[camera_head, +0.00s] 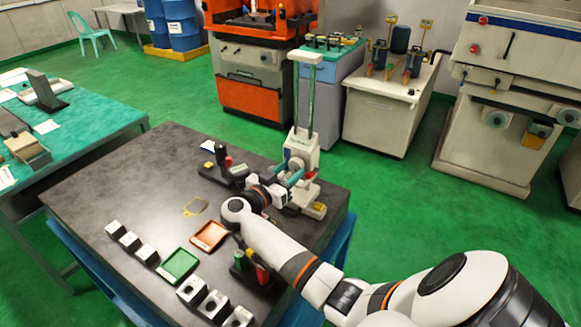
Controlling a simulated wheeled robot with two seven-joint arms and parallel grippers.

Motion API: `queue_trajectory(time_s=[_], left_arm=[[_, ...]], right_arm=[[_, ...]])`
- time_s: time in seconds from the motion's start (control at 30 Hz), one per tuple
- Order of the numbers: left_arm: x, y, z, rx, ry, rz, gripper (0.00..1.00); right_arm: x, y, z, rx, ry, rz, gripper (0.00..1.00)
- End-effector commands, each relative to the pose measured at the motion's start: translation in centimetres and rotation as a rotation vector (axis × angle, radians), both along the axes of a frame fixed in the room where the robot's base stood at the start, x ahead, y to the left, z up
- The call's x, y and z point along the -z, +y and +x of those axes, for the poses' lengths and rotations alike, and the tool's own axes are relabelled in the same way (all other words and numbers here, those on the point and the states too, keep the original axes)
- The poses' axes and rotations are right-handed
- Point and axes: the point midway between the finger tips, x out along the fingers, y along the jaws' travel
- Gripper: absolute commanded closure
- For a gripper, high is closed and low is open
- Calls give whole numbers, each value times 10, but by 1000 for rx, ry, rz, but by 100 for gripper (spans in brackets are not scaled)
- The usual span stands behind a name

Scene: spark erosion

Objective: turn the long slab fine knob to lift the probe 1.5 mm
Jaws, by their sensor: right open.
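A white measuring stand (303,143) with two tall grey posts and a white cap rises near the right rear edge of the dark table. My right arm comes in from the lower right and bends at the wrist. Its gripper (291,179) is open at the front of the stand's head, close to its small parts. The long slab fine knob is too small and too covered by the gripper to make out, so I cannot tell whether the fingers are around it or touching it. The probe cannot be made out either. My left gripper is out of view.
On the dark table (150,180) are a green tray (178,264), an orange-brown tray (209,235), several white blocks with dark holes, and a small dark holder with red and green pieces (252,268) beside my forearm. The left rear tabletop is mostly clear.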

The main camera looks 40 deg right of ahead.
Motion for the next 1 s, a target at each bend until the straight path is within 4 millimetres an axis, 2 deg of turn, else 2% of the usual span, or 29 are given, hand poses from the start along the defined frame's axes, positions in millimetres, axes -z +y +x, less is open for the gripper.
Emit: queue_trajectory(time_s=[0.13, 0.4, 0.43, 0.6, 0.63, 1.0], left_arm=[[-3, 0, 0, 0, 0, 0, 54], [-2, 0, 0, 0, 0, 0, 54], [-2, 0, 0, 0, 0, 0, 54], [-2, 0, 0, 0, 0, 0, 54], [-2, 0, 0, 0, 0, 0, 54], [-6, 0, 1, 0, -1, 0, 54]], right_arm=[[-1, -10, 2, 0, -1, -1, 54], [0, -11, 2, -1, -2, 0, 54], [0, -11, 2, -1, -2, 0, 55], [0, -11, 2, -1, -1, 0, 83], [0, -11, 2, -1, -2, 0, 86], [0, -10, 2, -1, -119, 35, 86]])
